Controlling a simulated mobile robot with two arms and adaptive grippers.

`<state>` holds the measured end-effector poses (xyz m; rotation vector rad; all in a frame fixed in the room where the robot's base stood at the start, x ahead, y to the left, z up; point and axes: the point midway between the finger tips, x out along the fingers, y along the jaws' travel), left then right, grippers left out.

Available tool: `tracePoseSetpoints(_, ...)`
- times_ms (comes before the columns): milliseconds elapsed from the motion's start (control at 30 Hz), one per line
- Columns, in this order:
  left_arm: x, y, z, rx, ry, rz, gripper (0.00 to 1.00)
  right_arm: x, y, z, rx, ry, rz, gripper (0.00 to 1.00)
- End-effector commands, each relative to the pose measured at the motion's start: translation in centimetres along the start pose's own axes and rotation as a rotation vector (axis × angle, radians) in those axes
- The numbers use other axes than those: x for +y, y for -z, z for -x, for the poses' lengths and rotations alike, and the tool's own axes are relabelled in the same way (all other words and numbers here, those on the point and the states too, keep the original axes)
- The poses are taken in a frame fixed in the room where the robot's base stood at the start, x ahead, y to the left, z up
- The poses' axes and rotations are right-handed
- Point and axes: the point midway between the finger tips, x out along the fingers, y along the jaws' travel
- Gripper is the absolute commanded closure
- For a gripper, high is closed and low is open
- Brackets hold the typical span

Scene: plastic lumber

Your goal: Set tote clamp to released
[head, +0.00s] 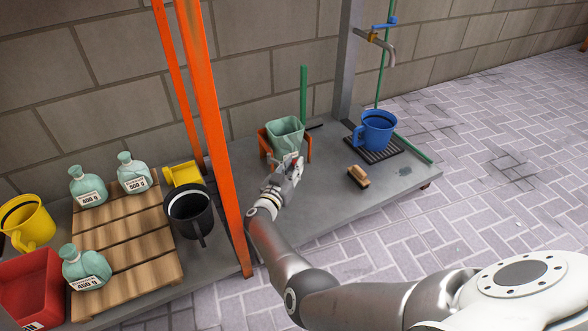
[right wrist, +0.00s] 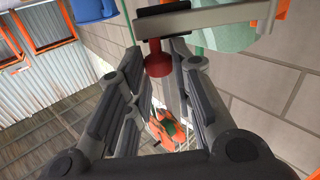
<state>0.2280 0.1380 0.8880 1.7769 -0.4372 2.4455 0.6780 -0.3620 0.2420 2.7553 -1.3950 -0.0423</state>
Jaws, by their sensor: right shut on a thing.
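A pale green tote (head: 286,133) stands in an orange holder (head: 263,142) on the grey platform; its pale green side also shows in the right wrist view (right wrist: 230,32). In that view a red knob (right wrist: 158,65) hangs below a pale bar that crosses the tote's front, and looks like the clamp's handle. My right gripper (head: 291,162) is at the front of the tote and shut on the red knob, its fingers on either side of it (right wrist: 160,55). In the head view the gripper hides most of the clamp. My left gripper is out of view.
A blue jug (head: 376,131) stands on a dark grate under a tap (head: 378,42). A brush (head: 358,177) lies right of my gripper. An orange post (head: 213,130) rises to the left, with a black jug (head: 188,213), bottles on a wooden pallet (head: 127,228) and a red bin (head: 27,290) beyond.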

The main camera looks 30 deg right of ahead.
Motion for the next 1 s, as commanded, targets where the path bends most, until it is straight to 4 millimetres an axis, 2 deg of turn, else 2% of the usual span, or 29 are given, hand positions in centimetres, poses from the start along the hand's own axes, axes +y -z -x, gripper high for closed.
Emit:
tracePoseSetpoints(200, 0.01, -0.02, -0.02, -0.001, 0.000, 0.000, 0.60, 0.17, 0.03, -0.10, 0.001, -0.004, 0.001, 1.00)
tracePoseSetpoints(233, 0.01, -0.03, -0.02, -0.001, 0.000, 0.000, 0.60, 0.17, 0.03, -0.10, 0.001, -0.004, 0.001, 0.77)
tracePoseSetpoints(400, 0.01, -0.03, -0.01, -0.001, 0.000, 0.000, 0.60, 0.13, 0.02, -0.08, 0.001, -0.003, 0.001, 0.57)
tracePoseSetpoints(1000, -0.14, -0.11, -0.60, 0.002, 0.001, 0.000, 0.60, 0.50, 0.17, 0.12, 0.002, 0.010, 0.001, 0.57)
